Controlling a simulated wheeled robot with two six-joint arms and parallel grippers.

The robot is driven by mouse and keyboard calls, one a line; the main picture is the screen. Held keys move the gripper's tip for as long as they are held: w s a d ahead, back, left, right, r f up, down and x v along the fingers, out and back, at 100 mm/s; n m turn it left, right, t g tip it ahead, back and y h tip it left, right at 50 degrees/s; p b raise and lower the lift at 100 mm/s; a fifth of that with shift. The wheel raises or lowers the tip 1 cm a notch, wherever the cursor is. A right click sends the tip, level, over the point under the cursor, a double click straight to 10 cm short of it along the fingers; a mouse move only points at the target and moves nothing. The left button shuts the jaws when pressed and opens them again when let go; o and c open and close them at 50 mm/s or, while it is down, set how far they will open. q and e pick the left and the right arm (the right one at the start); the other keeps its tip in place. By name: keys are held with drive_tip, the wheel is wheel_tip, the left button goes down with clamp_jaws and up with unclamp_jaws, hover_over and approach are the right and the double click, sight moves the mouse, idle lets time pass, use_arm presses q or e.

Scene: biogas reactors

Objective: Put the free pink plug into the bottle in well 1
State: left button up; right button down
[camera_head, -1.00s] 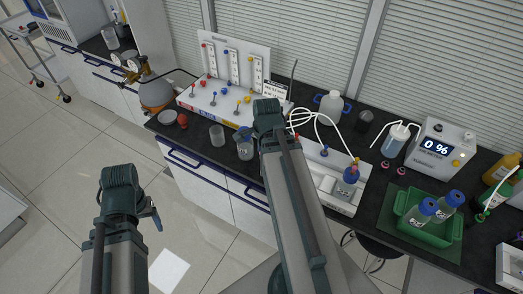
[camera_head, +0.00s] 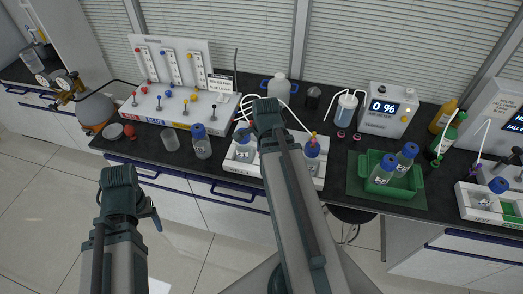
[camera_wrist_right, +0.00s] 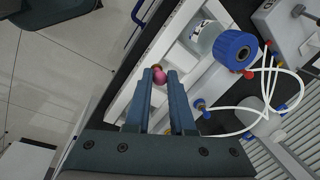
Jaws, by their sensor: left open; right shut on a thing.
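My right gripper (camera_wrist_right: 160,80) is shut on a small pink plug (camera_wrist_right: 160,77), held at its fingertips in the right wrist view. Behind the tips lies the white well tray, with a blue-capped bottle (camera_wrist_right: 236,50) to the right; plug and bottle are apart. In the head view my right arm hides the right gripper and the plug. The white tray (camera_head: 276,177) holds a blue-capped bottle (camera_head: 243,150) at its left end and another (camera_head: 312,160) at its right end. I cannot read for sure which well is 1. My left gripper (camera_head: 152,208) is open and empty, low in front of the counter.
Two small pink-red pieces (camera_head: 341,134) lie on the dark counter behind the tray. A green bin (camera_head: 372,190) with blue-capped bottles stands to the right. A clear cup (camera_head: 170,138) and another bottle (camera_head: 201,147) stand left of the tray. White tubes loop behind it.

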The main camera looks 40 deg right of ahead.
drive_tip(key=shift+w+d+f+b, duration=0.1)
drive_tip(key=shift+f+b, duration=0.25)
drive_tip(key=shift+f, duration=0.3)
drive_tip(key=w+r+p, duration=1)
drive_tip(key=w, duration=0.2)
drive_tip(key=shift+d, duration=0.15)
drive_tip(key=shift+f, duration=0.15)
wheel_tip(320, 180, down, 5)
drive_tip(key=b, duration=0.5)
drive_tip(key=shift+f+b, duration=0.75)
drive_tip(key=shift+b, duration=0.15)
idle(1.0)
idle(0.4)
drive_tip(key=c, duration=0.7)
unclamp_jaws()
